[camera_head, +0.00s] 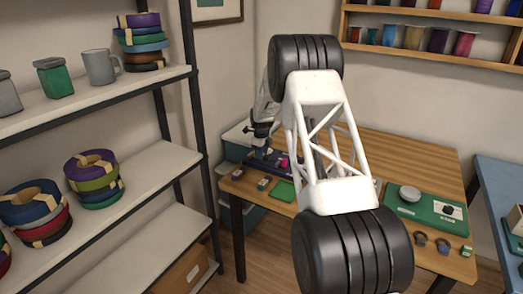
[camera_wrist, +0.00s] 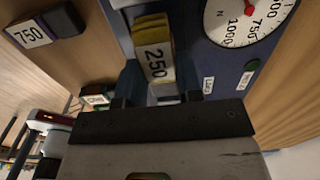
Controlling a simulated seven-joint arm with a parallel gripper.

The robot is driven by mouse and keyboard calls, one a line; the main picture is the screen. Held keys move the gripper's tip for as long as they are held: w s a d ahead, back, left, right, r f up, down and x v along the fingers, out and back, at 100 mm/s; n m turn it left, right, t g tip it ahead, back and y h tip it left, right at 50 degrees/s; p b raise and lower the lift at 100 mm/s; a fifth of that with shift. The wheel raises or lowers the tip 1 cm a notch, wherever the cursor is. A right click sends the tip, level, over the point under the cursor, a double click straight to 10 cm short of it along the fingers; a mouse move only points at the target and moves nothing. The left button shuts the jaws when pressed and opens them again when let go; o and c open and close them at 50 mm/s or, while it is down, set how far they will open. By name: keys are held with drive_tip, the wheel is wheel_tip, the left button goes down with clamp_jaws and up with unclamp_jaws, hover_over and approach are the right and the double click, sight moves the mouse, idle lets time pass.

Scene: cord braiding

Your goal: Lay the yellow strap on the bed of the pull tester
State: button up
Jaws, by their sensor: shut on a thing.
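The yellow strap (camera_wrist: 166,32) carries a white tag reading 250. In the wrist view it is at upper centre, just beyond my fingers and over the blue body of the pull tester (camera_wrist: 197,60). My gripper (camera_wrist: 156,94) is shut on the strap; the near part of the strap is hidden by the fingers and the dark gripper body. I cannot tell whether the strap touches the bed. The tester's round gauge (camera_wrist: 243,14) is at upper right. In the head view the dark blue tester (camera_head: 262,166) is small, and my arm hides part of it.
A purple-ended piece tagged 750 (camera_wrist: 30,34) lies at left in the wrist view, and a green-ended tagged piece (camera_wrist: 97,98) lies nearer my gripper. A green mat (camera_head: 282,191) and a green board (camera_head: 410,209) are on the wooden table (camera_head: 420,158). Shelves stand at left.

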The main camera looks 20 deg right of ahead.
drive_tip(key=shift+f, duration=0.5)
drive_tip(key=shift+f, duration=0.3)
idle(1.1)
drive_tip(key=o, duration=1)
drive_tip(key=shift+r, duration=0.2)
drive_tip(key=shift+r, duration=1.3)
drive_tip(key=shift+r, duration=4)
